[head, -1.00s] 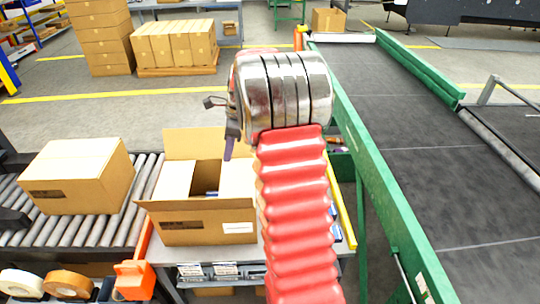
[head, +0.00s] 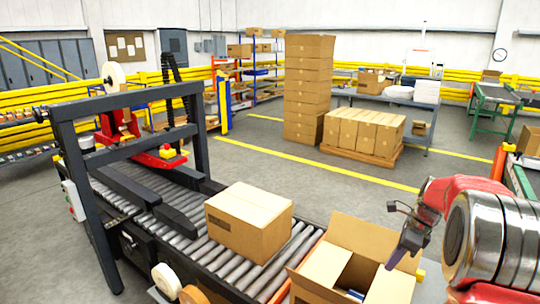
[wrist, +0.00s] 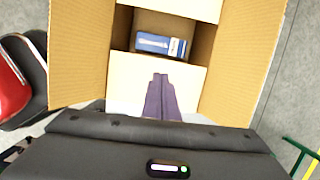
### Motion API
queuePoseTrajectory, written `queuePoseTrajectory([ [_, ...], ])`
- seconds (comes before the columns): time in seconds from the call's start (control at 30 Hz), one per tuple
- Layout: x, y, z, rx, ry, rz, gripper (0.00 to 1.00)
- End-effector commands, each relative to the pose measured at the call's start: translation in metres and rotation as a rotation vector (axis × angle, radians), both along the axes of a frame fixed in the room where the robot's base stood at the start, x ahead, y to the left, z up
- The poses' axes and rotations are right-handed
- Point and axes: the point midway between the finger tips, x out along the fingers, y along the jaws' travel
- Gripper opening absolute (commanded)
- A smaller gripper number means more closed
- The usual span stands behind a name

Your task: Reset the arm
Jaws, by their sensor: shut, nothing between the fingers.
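My arm, red with silver ring joints, shows at the right edge of the head view. My gripper (head: 392,264) points down beside and above the open cardboard box at the lower right. In the wrist view my gripper (wrist: 162,82) is shut with its dark fingers together and nothing between them. Below it is the open cardboard box (wrist: 225,70) with its flaps spread. A blue and white carton (wrist: 160,44) lies inside the box. Whether the fingertips touch a flap is not clear.
A closed carton (head: 249,222) sits on the roller conveyor (head: 190,222) left of the open box. A dark frame (head: 80,200) with a red taping unit (head: 155,155) spans the conveyor. Stacked cartons (head: 308,90) and a loaded pallet (head: 362,150) stand behind. Open floor lies between.

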Motion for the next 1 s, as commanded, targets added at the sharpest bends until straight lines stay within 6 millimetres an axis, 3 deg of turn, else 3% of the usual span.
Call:
queuePoseTrajectory([
  [0.17, 0.000, -0.002, -0.002, -0.034, -0.029, 0.144, 0.00],
  [0.33, -0.018, 0.002, -0.021, -0.063, -0.026, 0.354, 0.00],
  [0.47, -0.037, 0.009, -0.024, -0.094, -0.036, 0.522, 0.00],
  [1.0, -0.106, 0.083, 0.019, -0.262, -0.112, 1.207, 0.00],
])
